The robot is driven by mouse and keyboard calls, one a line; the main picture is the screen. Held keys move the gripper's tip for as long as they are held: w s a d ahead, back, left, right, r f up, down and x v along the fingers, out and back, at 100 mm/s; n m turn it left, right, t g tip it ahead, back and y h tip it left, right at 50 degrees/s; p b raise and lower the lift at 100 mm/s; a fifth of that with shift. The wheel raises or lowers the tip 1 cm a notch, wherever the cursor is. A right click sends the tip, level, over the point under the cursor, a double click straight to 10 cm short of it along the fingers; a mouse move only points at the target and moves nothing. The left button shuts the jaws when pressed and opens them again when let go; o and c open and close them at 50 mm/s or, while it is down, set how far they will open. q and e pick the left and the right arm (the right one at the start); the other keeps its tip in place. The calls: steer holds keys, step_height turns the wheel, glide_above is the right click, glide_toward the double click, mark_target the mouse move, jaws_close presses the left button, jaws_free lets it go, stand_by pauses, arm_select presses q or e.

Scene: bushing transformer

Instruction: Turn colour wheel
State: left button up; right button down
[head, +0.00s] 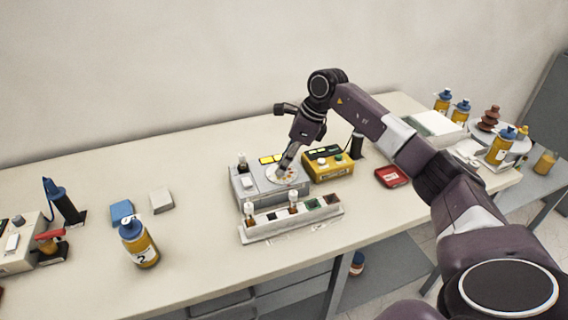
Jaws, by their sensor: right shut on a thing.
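The colour wheel (284,174) is a pale disc with small coloured spots on top of a grey box-shaped device (246,188) near the middle of the table. My right gripper (283,170) reaches down onto the wheel from above and is shut at it. The fingers hide part of the wheel, and the exact part they grip is too small to tell. My left gripper is not in view.
A yellow box (331,165) stands right beside the device. A rack with small vials (291,217) lies in front. A bottle marked 2 (139,244) stands to the left, and a red tray (392,177) lies to the right.

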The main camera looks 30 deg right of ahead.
steer(key=shift+a+r+m+t+h+b, duration=0.1)
steer(key=shift+m+t+h+b, duration=0.3)
steer(key=shift+m, duration=1.15)
steer(key=shift+a+m+t+h+b, duration=0.15)
steer(key=shift+m+h, duration=0.45)
steer(key=shift+m, duration=0.95)
steer(key=shift+d, duration=0.1)
steer(key=c, duration=1.8)
jaws_free()
steer(key=v, duration=1.2)
steer(key=shift+s, duration=0.1)
